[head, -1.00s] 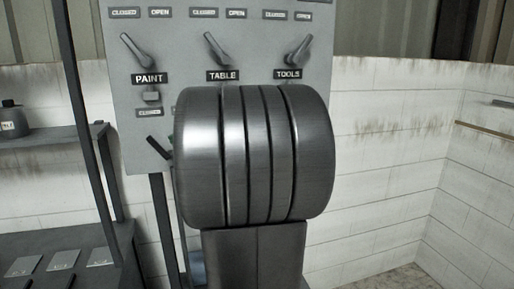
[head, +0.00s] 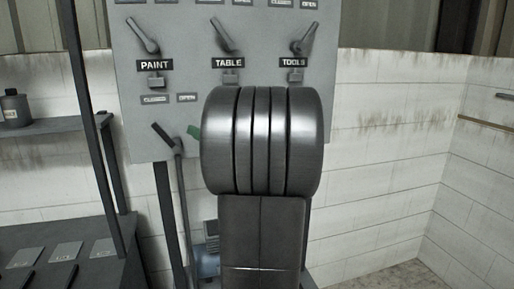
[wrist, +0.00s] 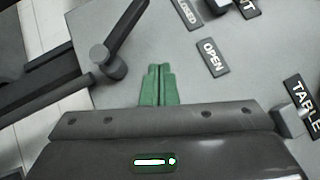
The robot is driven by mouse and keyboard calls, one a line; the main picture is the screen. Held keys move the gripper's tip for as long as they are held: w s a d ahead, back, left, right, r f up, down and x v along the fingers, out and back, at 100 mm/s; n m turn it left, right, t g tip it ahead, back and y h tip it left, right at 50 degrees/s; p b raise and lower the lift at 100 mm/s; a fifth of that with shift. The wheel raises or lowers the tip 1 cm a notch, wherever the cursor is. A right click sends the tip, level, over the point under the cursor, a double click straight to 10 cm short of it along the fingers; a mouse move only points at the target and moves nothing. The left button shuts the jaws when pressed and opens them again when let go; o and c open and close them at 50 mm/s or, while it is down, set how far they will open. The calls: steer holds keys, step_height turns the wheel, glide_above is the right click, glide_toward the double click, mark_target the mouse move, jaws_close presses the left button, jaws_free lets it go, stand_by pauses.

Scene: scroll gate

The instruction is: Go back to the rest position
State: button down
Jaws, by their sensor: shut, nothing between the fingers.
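My gripper (wrist: 158,84) shows in the wrist view with its green fingers together and nothing between them. It is in front of the grey lever panel (wrist: 135,60), close to an OPEN label (wrist: 212,58) and beside a dark lever (wrist: 122,35). In the head view only a bit of green finger (head: 194,132) shows at the left of my arm. My arm's large dark joint covers the lower right of the panel (head: 190,90).
Levers marked PAINT (head: 143,37), TABLE (head: 222,36) and TOOLS (head: 304,40) are on the panel. At the left are a dark post (head: 88,110) and a shelf with a dark bottle (head: 15,108). White walls (head: 390,150) stand behind, with open room at the right.

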steer(key=shift+w+d+f+m+t+y, duration=0.1)
steer(key=shift+d+f+m+t+y, duration=0.1)
steer(key=shift+f+m+t, duration=0.35)
steer(key=shift+w+d+f+m+t+y, duration=0.1)
steer(key=shift+d+f+m+t, duration=0.15)
steer(key=shift+m+t, duration=0.5)
steer(key=shift+s, duration=0.1)
